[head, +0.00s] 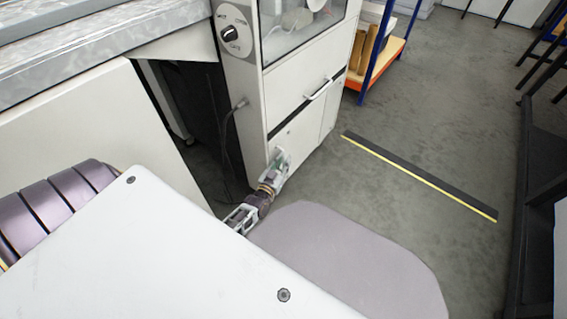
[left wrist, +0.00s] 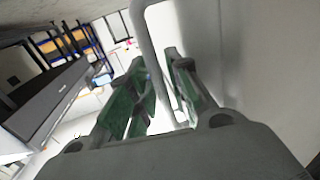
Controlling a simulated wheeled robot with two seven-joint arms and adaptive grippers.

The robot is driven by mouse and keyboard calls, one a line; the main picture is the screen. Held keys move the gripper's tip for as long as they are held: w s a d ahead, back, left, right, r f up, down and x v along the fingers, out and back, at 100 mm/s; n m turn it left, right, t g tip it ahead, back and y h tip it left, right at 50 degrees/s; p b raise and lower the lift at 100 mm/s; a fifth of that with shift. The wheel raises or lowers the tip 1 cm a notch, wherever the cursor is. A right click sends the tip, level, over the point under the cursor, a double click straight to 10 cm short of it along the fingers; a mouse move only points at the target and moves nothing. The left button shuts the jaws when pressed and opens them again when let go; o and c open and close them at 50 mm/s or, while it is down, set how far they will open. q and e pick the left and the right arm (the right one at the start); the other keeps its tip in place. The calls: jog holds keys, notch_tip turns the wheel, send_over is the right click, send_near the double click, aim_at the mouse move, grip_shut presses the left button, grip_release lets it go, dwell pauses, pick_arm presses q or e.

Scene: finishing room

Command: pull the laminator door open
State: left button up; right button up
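The laminator (head: 300,85) is a tall white cabinet with a dial, a glass window and a dark slot across its front. Its lower door (head: 308,128) looks flush with the front. My left gripper (head: 279,160) is at the left part of this lower front. In the left wrist view, a grey bar handle (left wrist: 147,38) runs between the green-padded fingers of my left gripper (left wrist: 160,68). The pale door surface (left wrist: 265,70) fills the right side. My right gripper is not in view.
A white worktop with a metal surface (head: 120,45) stands at the left, with a dark gap beside the laminator. A black and yellow floor strip (head: 420,177) lies on open grey floor at the right. A blue and orange rack (head: 385,50) stands behind.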

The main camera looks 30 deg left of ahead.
pick_arm(q)
jog(key=shift+c, duration=0.2)
grip_shut()
jog(key=shift+d, duration=0.1)
